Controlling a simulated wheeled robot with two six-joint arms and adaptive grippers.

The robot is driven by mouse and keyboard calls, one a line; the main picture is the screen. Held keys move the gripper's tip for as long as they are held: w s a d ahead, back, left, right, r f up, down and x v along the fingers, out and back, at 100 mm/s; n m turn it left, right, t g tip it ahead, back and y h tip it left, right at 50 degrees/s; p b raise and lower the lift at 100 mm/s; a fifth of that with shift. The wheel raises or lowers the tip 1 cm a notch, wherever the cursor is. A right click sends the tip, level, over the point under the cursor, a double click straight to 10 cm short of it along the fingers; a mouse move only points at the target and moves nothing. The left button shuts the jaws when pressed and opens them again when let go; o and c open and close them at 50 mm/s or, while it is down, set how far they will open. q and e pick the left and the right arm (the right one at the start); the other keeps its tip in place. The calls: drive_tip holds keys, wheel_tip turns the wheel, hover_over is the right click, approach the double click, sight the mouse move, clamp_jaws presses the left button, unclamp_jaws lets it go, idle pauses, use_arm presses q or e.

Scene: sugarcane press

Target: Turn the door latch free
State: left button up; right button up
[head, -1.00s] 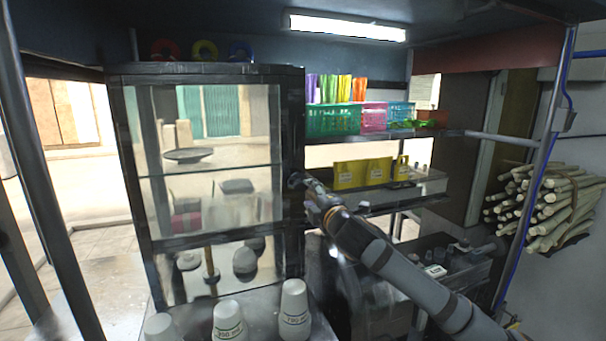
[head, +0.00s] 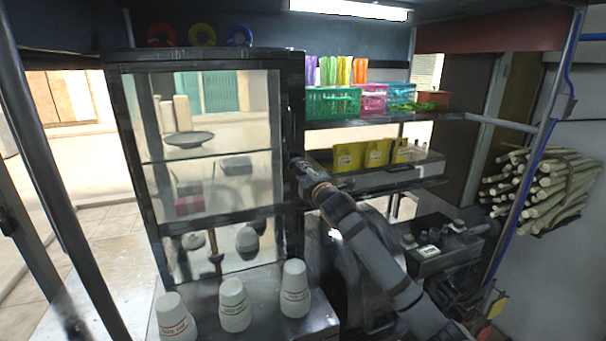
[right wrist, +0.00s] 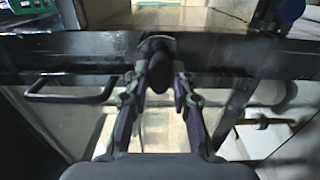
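The glass-fronted cabinet (head: 128,150) with a black frame stands at the left middle in the head view. The dark door latch (right wrist: 155,78) is a rounded knob on the black door frame in the right wrist view. My right gripper (head: 298,164) is at the cabinet's right frame edge. In the head view the latch is mostly hidden by the gripper. A black bar handle (right wrist: 70,90) lies left of the latch. My left gripper is out of view.
Three white cups (head: 234,305) stand on the metal counter (head: 210,285) before the cabinet. Shelves to the right hold a green basket (head: 333,102) and yellow packets (head: 378,152). A sugarcane bundle (head: 540,187) hangs at far right.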

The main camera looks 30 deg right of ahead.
clamp_jaws()
drive_tip(key=shift+m, duration=0.4)
drive_tip(key=m, duration=0.3)
drive_tip(key=shift+f+m+b, duration=0.15)
drive_tip(key=shift+m+b, duration=0.15)
drive_tip(key=m+b, duration=0.1)
drive_tip(key=m, duration=0.3)
drive_tip(key=shift+m, duration=0.3)
drive_tip(key=m+b, duration=0.2)
drive_tip(key=m, duration=0.2)
drive_tip(key=shift+f+m, duration=0.1)
drive_tip(key=shift+m, duration=0.2)
drive_tip(key=shift+m+b, duration=1.25)
drive_tip(key=shift+m, duration=0.95)
